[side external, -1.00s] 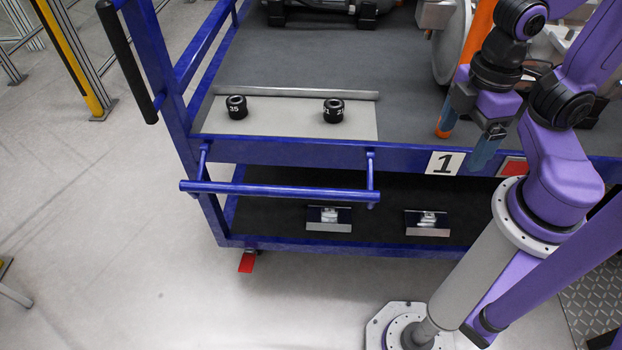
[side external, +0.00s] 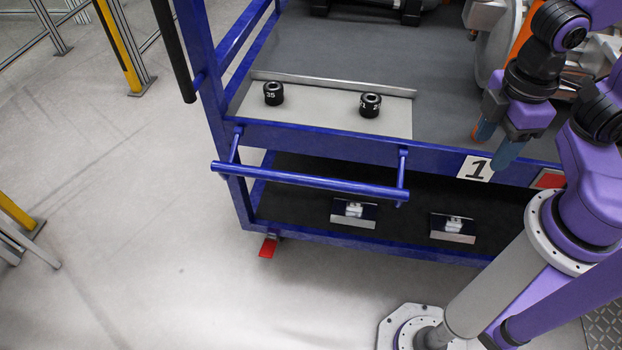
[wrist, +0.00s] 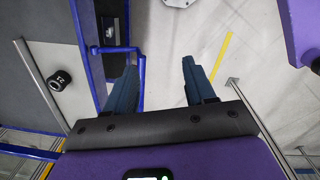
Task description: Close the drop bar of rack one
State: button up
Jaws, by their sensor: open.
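The drop bar (side external: 310,180) is a blue tube on two short arms, standing out from the front edge of rack one (side external: 350,150), below its upper shelf. A white label with a black 1 (side external: 475,168) marks the rack. My gripper (side external: 497,142) is open and empty, near the rack's front edge above the label, to the right of the bar's right arm. In the wrist view the fingers of my gripper (wrist: 160,88) are spread wide. The drop bar (wrist: 141,72) shows there beside the left finger, which partly hides it; contact cannot be told.
Two black numbered cylinders (side external: 273,93) (side external: 370,105) sit on a light plate on the upper shelf. Two metal brackets (side external: 353,213) (side external: 453,227) are on the lower shelf. A black handle (side external: 174,50) stands at the rack's left. The floor in front of the bar is clear.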

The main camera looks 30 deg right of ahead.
jog(key=w+a+f+m+t+h, duration=0.1)
jog(key=w+a+f+t+h, duration=0.5)
jog(key=w+a+f+h, duration=0.55)
jog(key=a+f+n+t+y, duration=0.2)
jog(key=a+f+t+y, duration=0.3)
jog(key=a+f+t, duration=0.7)
jog(key=w+d, duration=0.3)
jog(key=w, duration=0.5)
jog(key=w+d+g, duration=0.1)
jog(key=w+d, duration=0.2)
jog(key=w, duration=0.5)
jog(key=shift+f, duration=0.2)
grip_shut()
